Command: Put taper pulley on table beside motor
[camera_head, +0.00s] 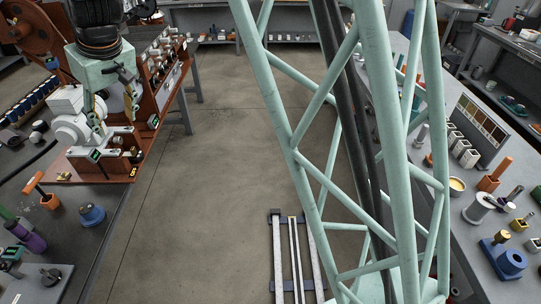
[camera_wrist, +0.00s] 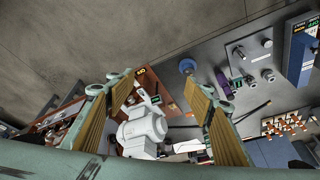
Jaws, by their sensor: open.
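A white motor-like unit (camera_head: 72,130) with a rounded body sits on the orange-brown base of the roaster (camera_head: 62,163) at the left. It also shows in the wrist view (camera_wrist: 143,132), low between my fingers. My gripper (camera_head: 113,108) is open and points down, just right of the white unit and above the base. In the wrist view my gripper (camera_wrist: 166,95) has its fingers wide apart with nothing between the tips. I cannot pick out the taper pulley for certain; small parts beside the white unit are partly hidden by my fingers.
A crowded bench stands at the right.

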